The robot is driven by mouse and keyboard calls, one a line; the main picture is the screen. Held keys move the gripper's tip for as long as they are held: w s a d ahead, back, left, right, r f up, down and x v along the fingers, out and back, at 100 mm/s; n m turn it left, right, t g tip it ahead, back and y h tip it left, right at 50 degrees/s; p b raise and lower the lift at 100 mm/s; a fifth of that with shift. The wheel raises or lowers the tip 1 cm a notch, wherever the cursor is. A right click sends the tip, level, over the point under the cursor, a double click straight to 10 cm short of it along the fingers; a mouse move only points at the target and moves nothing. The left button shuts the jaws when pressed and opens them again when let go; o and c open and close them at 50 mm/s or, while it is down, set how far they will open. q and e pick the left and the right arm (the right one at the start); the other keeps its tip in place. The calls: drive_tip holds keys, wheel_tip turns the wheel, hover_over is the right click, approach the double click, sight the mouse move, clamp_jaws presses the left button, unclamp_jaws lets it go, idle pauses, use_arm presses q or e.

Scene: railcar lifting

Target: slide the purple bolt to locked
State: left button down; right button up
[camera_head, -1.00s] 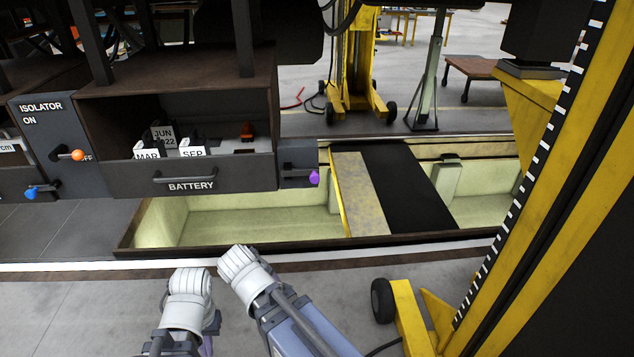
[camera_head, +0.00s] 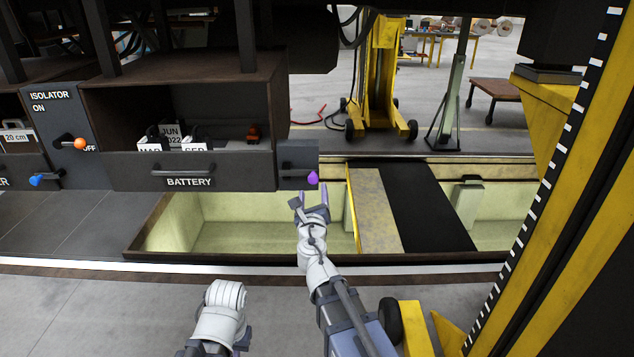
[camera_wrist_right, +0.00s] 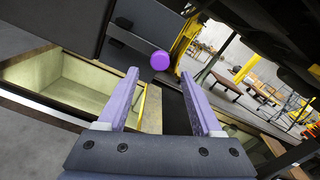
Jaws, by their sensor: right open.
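The purple bolt's knob (camera_head: 312,178) sticks out at the right end of a small dark housing (camera_head: 292,165), beside the battery tray (camera_head: 230,180). In the right wrist view the round purple knob (camera_wrist_right: 160,60) is just beyond the fingertips, roughly centred between them. My right gripper (camera_head: 311,195) is open and empty, just below and in front of the knob, its lilac fingers pointing up at it. It also shows in the right wrist view (camera_wrist_right: 160,73). My left arm is folded low in the head view, and its fingers cannot be made out.
An open pit (camera_head: 240,235) lies below, crossed by a black strip (camera_head: 430,205). A yellow lifting column (camera_head: 560,200) stands close on the right.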

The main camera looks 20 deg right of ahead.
sight(313, 180)
drive_tip(key=x, duration=0.8)
drive_tip(key=shift+f, duration=0.1)
drive_tip(key=shift+s, duration=0.1)
clamp_jaws()
idle(1.2)
